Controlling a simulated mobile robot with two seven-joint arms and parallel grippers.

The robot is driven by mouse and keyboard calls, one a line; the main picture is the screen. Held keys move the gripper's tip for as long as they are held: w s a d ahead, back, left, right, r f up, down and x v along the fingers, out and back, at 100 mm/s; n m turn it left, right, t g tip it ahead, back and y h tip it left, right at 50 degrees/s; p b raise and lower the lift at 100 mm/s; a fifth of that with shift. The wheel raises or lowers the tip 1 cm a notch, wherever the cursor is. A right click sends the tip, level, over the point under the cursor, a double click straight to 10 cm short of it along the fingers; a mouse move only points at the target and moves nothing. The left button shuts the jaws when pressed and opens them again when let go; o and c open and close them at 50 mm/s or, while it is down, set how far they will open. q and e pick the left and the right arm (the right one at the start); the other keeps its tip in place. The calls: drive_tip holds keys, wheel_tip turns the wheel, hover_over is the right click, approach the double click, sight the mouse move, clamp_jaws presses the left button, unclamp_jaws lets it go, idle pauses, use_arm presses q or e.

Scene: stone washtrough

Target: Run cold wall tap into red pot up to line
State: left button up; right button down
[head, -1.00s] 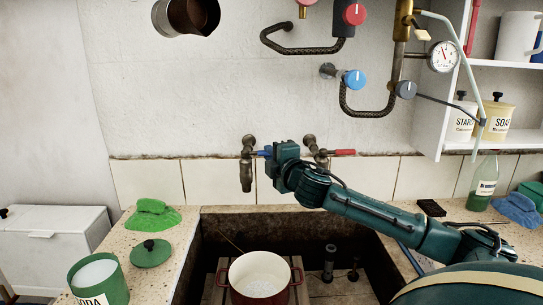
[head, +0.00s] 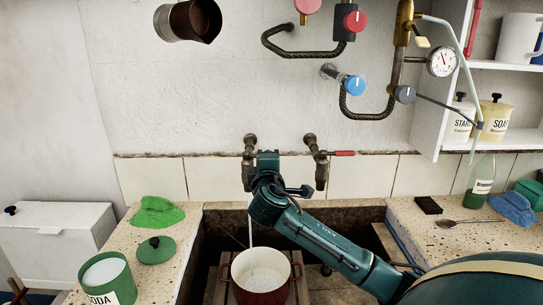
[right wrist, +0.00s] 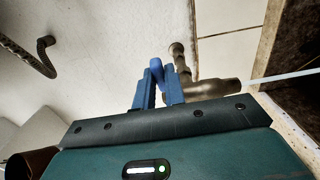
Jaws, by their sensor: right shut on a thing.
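The red pot (head: 262,291), white inside, stands upright on a slatted stand in the trough below the wall taps. A thin stream of water (head: 251,232) falls into it from the cold wall tap (head: 249,143). I cannot make out the fill line or the water level. My right gripper (head: 264,158) is at this tap and hides its lever. In the right wrist view, the right gripper (right wrist: 158,90) has its blue fingers shut on the tap's blue lever (right wrist: 157,68), beside the brass spout (right wrist: 210,89) with the stream leaving it. My left gripper is out of view.
The red-levered wall tap (head: 318,160) is just right of my gripper. Pipes with a blue knob (head: 354,85) hang above. A green soda tin (head: 108,280) and lid (head: 155,249) stand on the left ledge. A spoon (head: 462,223) lies on the right ledge.

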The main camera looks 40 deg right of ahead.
idle(0.3)
drive_tip(key=c, duration=1.5)
unclamp_jaws()
drive_tip(key=shift+o, duration=0.2)
drive_tip(key=b+v, duration=0.1)
drive_tip(key=v, duration=1.2)
drive_tip(key=shift+a, duration=0.15)
